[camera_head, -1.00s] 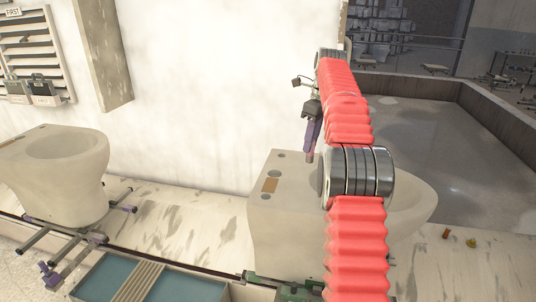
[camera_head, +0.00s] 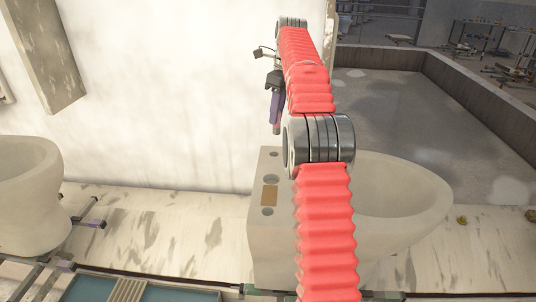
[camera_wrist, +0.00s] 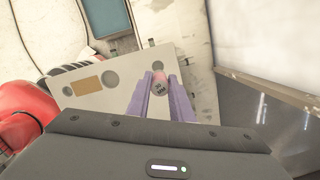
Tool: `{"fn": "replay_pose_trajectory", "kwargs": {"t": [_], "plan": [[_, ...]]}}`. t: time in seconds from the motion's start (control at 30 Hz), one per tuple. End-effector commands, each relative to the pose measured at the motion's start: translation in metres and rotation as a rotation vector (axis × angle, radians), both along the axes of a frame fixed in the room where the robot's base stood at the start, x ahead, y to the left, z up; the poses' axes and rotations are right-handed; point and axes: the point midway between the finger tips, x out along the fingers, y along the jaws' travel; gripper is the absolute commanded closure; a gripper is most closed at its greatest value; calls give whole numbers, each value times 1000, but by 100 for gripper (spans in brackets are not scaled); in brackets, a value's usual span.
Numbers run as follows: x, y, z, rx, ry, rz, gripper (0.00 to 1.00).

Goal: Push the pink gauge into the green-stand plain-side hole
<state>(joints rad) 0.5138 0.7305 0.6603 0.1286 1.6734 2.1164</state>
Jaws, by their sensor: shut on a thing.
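My gripper (camera_wrist: 160,75) has its purple fingers shut on the pink gauge (camera_wrist: 159,78), whose near end is grey with a dark mark. In the head view my gripper (camera_head: 276,126) hangs over the rear deck of a beige toilet (camera_head: 259,240). The deck has a row of round holes and a brown patch (camera_head: 269,195) between two of them. The plain-side hole (camera_head: 271,154) is at the far end, away from the patch; in the wrist view it (camera_wrist: 157,66) shows just beyond the gauge. The gauge appears above the deck; its lower tip is unclear. The green stand (camera_head: 250,290) shows below the toilet.
Another beige toilet (camera_head: 25,200) stands at the left on a stand with purple-tipped bars (camera_head: 95,223). A blue-panelled tray (camera_head: 180,292) lies in front. A white wall (camera_head: 180,90) is behind, and a low-walled grey basin (camera_head: 400,110) is at the right.

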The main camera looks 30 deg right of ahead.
Motion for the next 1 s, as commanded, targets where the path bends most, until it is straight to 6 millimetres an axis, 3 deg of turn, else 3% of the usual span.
{"fn": "replay_pose_trajectory", "kwargs": {"t": [0.47, 1.0], "plan": [[3, 4, -4, 0, 0, 7, 100], [2, 3, -58, -1, 0, 5, 100]]}}
